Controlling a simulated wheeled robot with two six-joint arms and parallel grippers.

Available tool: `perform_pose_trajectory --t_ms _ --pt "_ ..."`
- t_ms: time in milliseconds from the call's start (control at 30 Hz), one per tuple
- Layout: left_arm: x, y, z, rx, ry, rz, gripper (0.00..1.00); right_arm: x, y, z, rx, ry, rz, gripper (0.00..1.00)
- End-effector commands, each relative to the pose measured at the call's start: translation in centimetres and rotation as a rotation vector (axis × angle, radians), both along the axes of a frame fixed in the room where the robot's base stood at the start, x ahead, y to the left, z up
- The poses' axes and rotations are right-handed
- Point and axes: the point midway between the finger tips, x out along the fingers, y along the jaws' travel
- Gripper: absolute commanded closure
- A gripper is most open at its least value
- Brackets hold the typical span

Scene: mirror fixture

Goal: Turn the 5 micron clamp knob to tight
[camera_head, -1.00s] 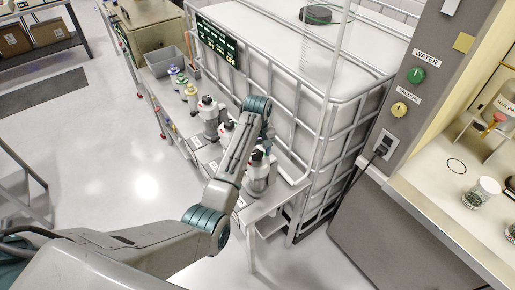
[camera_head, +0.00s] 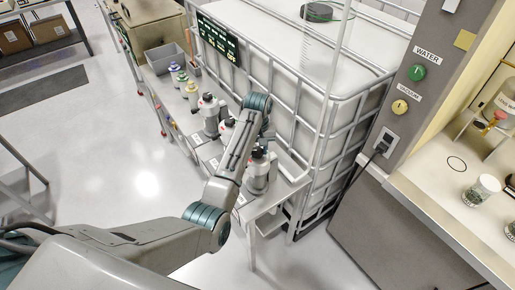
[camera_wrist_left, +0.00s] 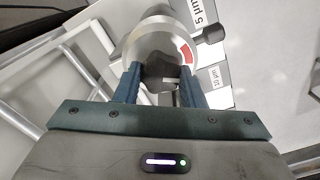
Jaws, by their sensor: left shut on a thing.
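In the left wrist view, a dark clamp knob (camera_wrist_left: 160,60) sits at the centre of a round silver housing (camera_wrist_left: 136,44) with a red mark on its face. My left gripper (camera_wrist_left: 160,72) is shut on this knob, with one blue finger on each side. A "5 µm" label (camera_wrist_left: 204,12) shows at the upper right and a "10 µm" label (camera_wrist_left: 215,77) lies right of the housing. In the head view, my left arm reaches over the bench and hides most of the gripper and the knob. My right gripper is not in view.
Grey filter housings with dark tops, one at the back (camera_head: 208,112) and one at the front (camera_head: 258,172), stand on a narrow bench (camera_head: 262,208). A large caged white tank (camera_head: 285,75) stands close on the right. Small bottles (camera_head: 183,80) stand farther back. Open floor lies left.

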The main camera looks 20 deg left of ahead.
Motion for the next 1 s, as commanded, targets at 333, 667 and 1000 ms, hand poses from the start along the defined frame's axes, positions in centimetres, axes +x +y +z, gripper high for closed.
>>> perform_pose_trajectory --t_ms 333,667,1000 --pt "0.05 0.04 0.05 0.001 -0.002 -0.314 0.87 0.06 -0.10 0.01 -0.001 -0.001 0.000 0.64" --pt "0.06 0.03 0.07 0.001 -0.002 -0.628 0.87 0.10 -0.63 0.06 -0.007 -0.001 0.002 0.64" --pt "0.08 0.02 0.08 0.002 -0.003 -0.951 0.87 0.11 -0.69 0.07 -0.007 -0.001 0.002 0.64"
